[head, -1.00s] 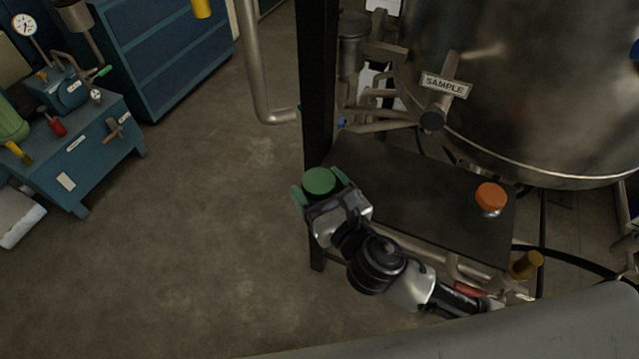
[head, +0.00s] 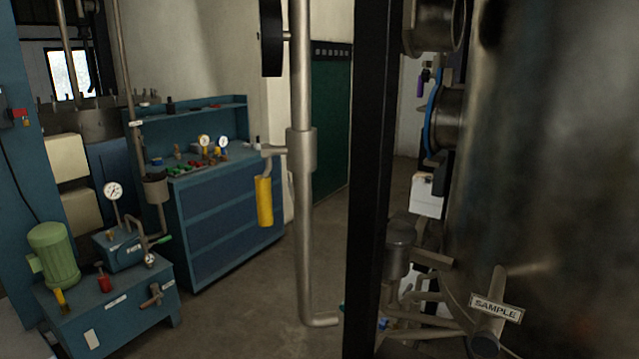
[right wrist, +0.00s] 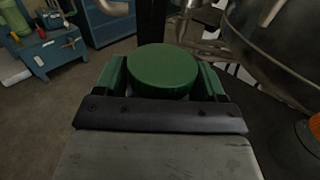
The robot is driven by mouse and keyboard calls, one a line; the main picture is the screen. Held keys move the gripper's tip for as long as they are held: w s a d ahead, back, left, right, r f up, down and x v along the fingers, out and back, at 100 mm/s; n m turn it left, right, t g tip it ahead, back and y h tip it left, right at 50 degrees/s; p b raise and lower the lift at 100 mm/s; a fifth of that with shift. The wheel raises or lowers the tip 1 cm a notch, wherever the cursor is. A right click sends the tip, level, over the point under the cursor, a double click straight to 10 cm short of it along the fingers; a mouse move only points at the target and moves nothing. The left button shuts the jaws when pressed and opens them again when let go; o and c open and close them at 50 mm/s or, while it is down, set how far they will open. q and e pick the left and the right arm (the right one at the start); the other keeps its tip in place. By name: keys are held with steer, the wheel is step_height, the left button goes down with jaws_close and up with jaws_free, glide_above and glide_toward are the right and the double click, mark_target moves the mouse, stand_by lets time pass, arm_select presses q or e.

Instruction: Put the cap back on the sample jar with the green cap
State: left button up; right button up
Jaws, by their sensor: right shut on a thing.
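The round green cap (right wrist: 164,72) is between the green fingers of my right gripper (right wrist: 162,80) in the right wrist view, and the gripper is shut on it. A thin pale band shows under the cap's near edge. I cannot tell whether it is the jar. The jar body is hidden behind the cap and gripper, so I cannot tell whether the cap sits on a jar. In the head view now neither gripper, the cap nor the jar shows.
An orange cap (right wrist: 315,126) shows at the right edge of the right wrist view. A steel vessel (head: 570,150) with a SAMPLE tag (head: 496,308) stands right, beside a black post (head: 370,180). A blue bench (head: 225,215) and a pump unit (head: 110,310) are left, with open floor between.

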steer(key=shift+m+h, duration=0.5)
steer(key=shift+h, duration=0.4)
steer(key=d, duration=0.1)
steer(key=s+d, duration=0.2)
steer(key=d, duration=0.1)
steer(key=w+a+n+g+y, duration=0.2)
steer(key=w+a+n+y, duration=0.1)
steer(key=a, duration=0.4)
steer(key=w+a+r+n+g+y, duration=0.1)
steer(key=w+a+n+g+y, duration=0.1)
steer(key=a+n+y, duration=0.3)
steer(key=w+a+y, duration=0.1)
steer(key=a+y, duration=0.1)
steer(key=y, duration=0.1)
steer(key=shift+y, duration=0.3)
arm_select(q)
steer(key=shift+o, duration=0.5)
arm_select(e)
steer(key=c, duration=0.4)
arm_select(q)
steer(key=shift+o, duration=0.6)
steer(key=shift+a, duration=0.1)
arm_select(e)
steer(key=shift+c, duration=0.2)
arm_select(q)
steer(key=shift+r, duration=0.15)
step_height(320, 180, up, 12)
steer(key=s, duration=0.1)
